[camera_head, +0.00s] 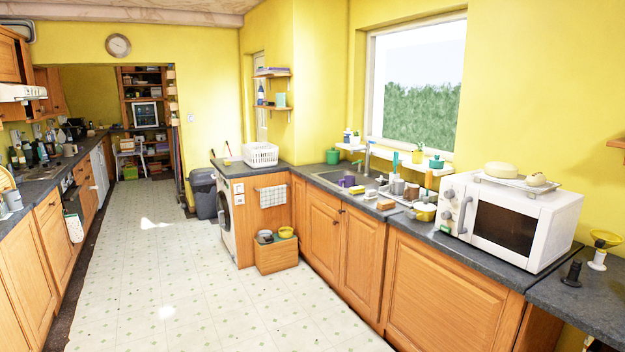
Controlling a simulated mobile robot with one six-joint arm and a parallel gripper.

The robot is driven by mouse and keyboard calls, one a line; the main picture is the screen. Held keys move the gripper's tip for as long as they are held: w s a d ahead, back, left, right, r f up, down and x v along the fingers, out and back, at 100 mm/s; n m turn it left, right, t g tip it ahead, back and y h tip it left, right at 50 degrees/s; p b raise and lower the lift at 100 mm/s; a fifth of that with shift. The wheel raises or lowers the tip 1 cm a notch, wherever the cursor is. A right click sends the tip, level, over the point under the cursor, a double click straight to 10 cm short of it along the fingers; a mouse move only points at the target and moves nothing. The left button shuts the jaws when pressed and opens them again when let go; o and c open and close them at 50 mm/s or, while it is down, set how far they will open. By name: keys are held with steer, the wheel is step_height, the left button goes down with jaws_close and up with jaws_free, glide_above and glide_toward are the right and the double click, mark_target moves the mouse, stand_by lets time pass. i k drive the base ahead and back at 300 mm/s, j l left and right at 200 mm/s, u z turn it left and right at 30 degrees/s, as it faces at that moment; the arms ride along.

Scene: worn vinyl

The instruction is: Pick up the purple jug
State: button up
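A small purple vessel (347,181), which looks like the purple jug, stands by the sink (330,176) on the right-hand counter. It is far off and small in the picture, so its handle and spout are hard to make out. A yellow-green item (357,190) lies just in front of it. My gripper is not in view.
Cups and dishes (398,187) crowd the counter right of the jug, with a yellow pot (424,212) and a white microwave (515,215) further right. A wooden box (276,255) stands on the floor before the cabinets. The vinyl floor (200,290) is otherwise largely clear.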

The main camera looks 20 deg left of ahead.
mark_target(349, 181)
steer(key=i+j+u, duration=0.4)
steer(key=i, duration=0.5)
steer(key=i+u, duration=0.4)
steer(key=i, duration=3.9)
steer(key=i+z, duration=0.2)
steer(key=i, duration=0.25)
steer(key=i+j+z, duration=0.2)
steer(key=i, duration=0.3)
steer(key=i+j+z, duration=0.2)
steer(key=i, duration=0.25)
